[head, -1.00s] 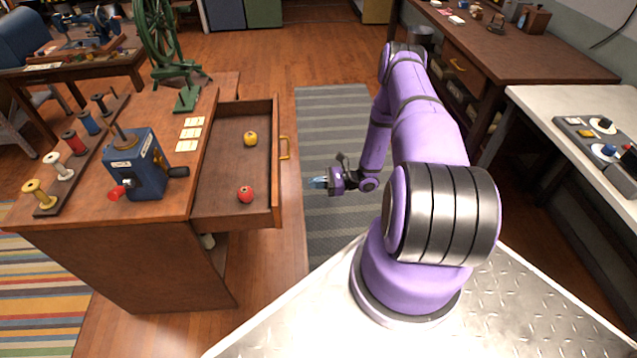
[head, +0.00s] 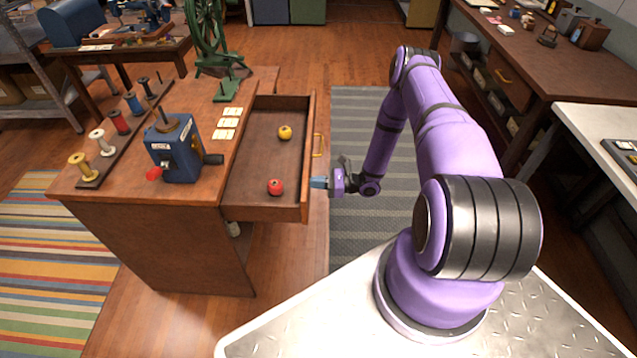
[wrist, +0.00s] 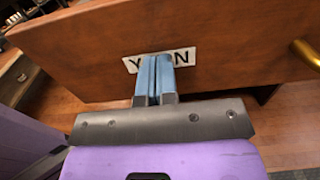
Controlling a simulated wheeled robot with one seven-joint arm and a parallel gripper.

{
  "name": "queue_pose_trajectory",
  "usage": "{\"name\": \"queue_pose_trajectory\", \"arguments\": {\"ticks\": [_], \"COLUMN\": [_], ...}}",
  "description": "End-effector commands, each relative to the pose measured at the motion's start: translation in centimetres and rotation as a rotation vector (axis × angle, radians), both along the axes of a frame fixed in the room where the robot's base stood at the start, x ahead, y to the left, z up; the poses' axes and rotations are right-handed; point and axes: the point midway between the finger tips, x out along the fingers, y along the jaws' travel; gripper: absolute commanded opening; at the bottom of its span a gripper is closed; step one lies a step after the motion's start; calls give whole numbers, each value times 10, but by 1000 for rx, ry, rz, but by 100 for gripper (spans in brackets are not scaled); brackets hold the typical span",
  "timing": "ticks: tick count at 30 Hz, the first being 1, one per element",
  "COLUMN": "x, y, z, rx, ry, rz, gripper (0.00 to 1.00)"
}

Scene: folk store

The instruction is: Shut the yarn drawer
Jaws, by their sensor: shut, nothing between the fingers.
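The yarn drawer (head: 262,212) is pulled out to the right of the wooden cabinet (head: 160,240). It holds a yellow ball (head: 285,132) and a red ball (head: 275,187). A brass handle (head: 318,146) is on its front. My gripper (head: 318,183) is shut and empty, with its fingertips at the drawer front, toward the near end. In the wrist view the blue fingers (wrist: 155,80) lie together over the label (wrist: 184,58) on the drawer front (wrist: 230,40), partly hiding its letters. The handle is at the right there. I cannot tell whether the tips touch the front.
A blue winder (head: 177,150) and a rack of several spools (head: 90,183) stand on the cabinet top. A green spinning wheel (head: 205,40) stands at the back. A striped grey rug (head: 365,230) covers clear floor right of the drawer. A wooden workbench (head: 540,75) is at the right.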

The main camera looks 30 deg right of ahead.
Motion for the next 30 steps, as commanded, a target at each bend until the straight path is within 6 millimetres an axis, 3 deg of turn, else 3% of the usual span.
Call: {"name": "queue_pose_trajectory", "arguments": {"ticks": [5, 11, 17, 30], "x": [1, 12, 36, 103], "y": [2, 19, 55, 155], "z": [0, 0, 0, 0], "rx": [0, 2, 3, 2], "ry": [0, -1, -1, 0], "rz": [0, 2, 2, 2], "gripper": [0, 0, 0, 0]}}
